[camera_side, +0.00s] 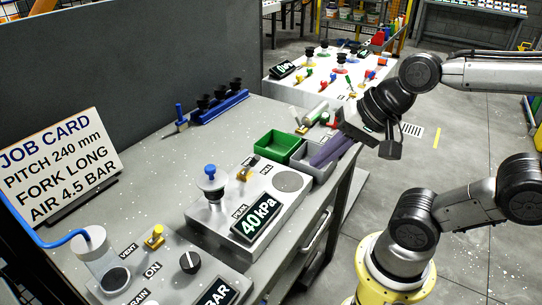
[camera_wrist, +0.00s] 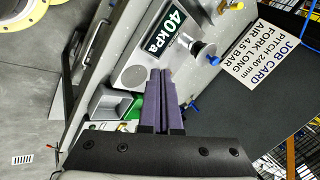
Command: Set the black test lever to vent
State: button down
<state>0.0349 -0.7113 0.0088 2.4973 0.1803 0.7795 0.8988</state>
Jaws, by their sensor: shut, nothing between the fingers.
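My gripper (camera_side: 318,160) has long purple fingers pressed together and empty; in the wrist view they also show together (camera_wrist: 161,74). It is over the bench's right edge, beside the grey and green bins and apart from the controls. The front-left panel (camera_side: 172,286) bears a VENT label (camera_side: 128,250), an ON label (camera_side: 152,270), a small yellow lever (camera_side: 154,238) and a round black knob (camera_side: 190,261). I cannot make out a clear black lever there. The gauge box (camera_side: 205,216) has a 40 kPa display (camera_side: 261,217), a blue-topped cup fitting (camera_side: 210,180) and a yellow lever (camera_side: 243,173).
A green bin (camera_side: 277,146) and a grey bin (camera_side: 322,172) stand by the right edge. A clear jar (camera_side: 104,261) with a blue hose is at front left. A job card (camera_side: 55,165) stands at left. A blue rack (camera_side: 220,106) holds black cups.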

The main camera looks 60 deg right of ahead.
aim_at(252, 165)
jog(key=w+d+f+m, duration=0.2)
jog(key=w+d+m, duration=0.1)
jog(key=m, duration=0.8)
jog(key=w+d+f+m, duration=0.1)
jog(key=w+d+m, duration=0.2)
jog(key=m, duration=0.8)
jog(key=shift+w+d+f+h, duration=0.2)
jog(key=shift+d+f+h, duration=0.15)
jog(key=shift+d, duration=0.65)
jog(key=x, duration=1)
jog(key=shift+w, duration=0.15)
jog(key=shift+w+a+r, duration=0.15)
jog(key=shift+w+r, duration=0.1)
jog(key=shift+w, duration=0.35)
jog(key=shift+w+a+r, duration=0.15)
jog(key=shift+w+r, duration=0.15)
jog(key=shift+w, duration=0.3)
jog(key=shift+w+a+r, duration=0.15)
jog(key=shift+w+r, duration=0.1)
jog(key=shift+w, duration=0.4)
